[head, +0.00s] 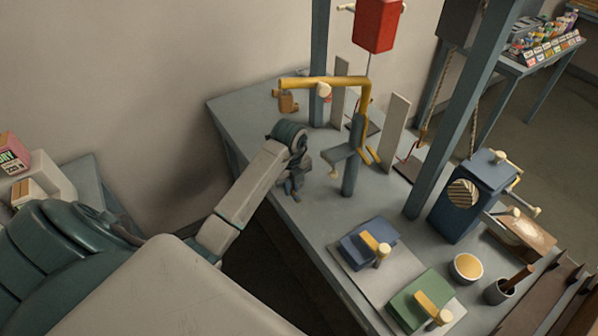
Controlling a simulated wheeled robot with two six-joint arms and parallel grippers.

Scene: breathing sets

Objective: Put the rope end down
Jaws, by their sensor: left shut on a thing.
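My left gripper (293,187) is over the left edge of the grey-blue workbench (240,112), left of the yellow-armed stand (352,165). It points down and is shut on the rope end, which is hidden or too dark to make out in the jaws. A tan rope (475,125) hangs beside the slanted blue post at the right, well away from this gripper. Another thin rope (429,118) hangs left of that post. My right gripper is not in view.
A red box (377,25) hangs above the yellow arm. Upright pale boards (395,125) stand behind the stand. A blue crank box (470,205), blue block (366,243), green block (420,300) and yellow-filled bowl (466,268) occupy the bench's right and front.

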